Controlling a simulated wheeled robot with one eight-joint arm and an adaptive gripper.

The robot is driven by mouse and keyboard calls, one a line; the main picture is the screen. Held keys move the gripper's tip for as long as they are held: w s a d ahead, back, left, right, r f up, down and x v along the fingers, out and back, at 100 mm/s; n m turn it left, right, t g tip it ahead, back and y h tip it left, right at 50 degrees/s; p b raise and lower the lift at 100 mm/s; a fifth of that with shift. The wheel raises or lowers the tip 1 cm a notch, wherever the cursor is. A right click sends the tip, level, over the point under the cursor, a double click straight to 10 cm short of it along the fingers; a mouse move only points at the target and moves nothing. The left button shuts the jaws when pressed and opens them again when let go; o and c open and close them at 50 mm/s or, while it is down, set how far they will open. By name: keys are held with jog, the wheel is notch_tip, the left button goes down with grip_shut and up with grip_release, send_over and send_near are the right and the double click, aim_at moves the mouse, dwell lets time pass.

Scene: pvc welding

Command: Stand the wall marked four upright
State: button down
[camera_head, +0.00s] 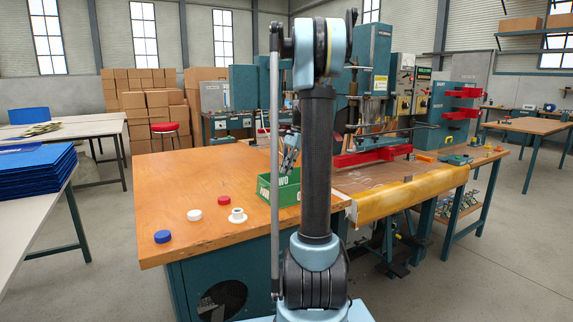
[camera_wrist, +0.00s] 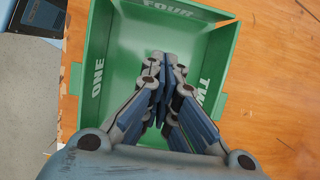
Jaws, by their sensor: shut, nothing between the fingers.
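A green box (camera_wrist: 145,38) with lettered walls sits on the wooden table top. In the wrist view the wall marked four (camera_wrist: 180,10) is at the top edge, partly cut off, and its tilt is hard to judge. The wall marked one (camera_wrist: 97,75) is on the left and the wall marked two (camera_wrist: 208,75) on the right. My gripper (camera_wrist: 166,62) is shut and empty over the box's middle, hiding part of its floor. In the head view the box (camera_head: 264,192) is partly behind my arm, and my gripper (camera_head: 287,168) shows at its top.
A blue cap (camera_head: 162,237), a white cap (camera_head: 195,215), a red cap (camera_head: 224,201) and a white fitting (camera_head: 237,216) lie left of the box on the table (camera_head: 170,185). A yellow roll (camera_head: 405,197) and machines stand to the right. The table's far left is clear.

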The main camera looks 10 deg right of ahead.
jog(key=x, duration=0.4)
jog(key=shift+a+f, duration=0.1)
jog(key=shift+f, duration=0.25)
jog(key=shift+s+a+r, duration=0.1)
jog(key=shift+s+a, duration=0.1)
jog(key=shift+a, duration=0.35)
jog(key=shift+s+a+r, duration=0.15)
jog(key=shift+s+a, duration=0.05)
jog(key=shift+a, duration=0.35)
jog(key=shift+s+a, duration=0.25)
jog(key=shift+a, duration=0.55)
jog(key=shift+r, duration=0.1)
jog(key=shift+s+a+r+t+h, duration=0.1)
jog(key=shift+s+a+t+h, duration=0.05)
jog(key=shift+a+h, duration=0.25)
jog(key=shift+s+a+r+t+h, duration=0.15)
jog(key=shift+a+h, duration=0.15)
jog(key=shift+a, duration=0.2)
jog(key=shift+d, duration=0.1)
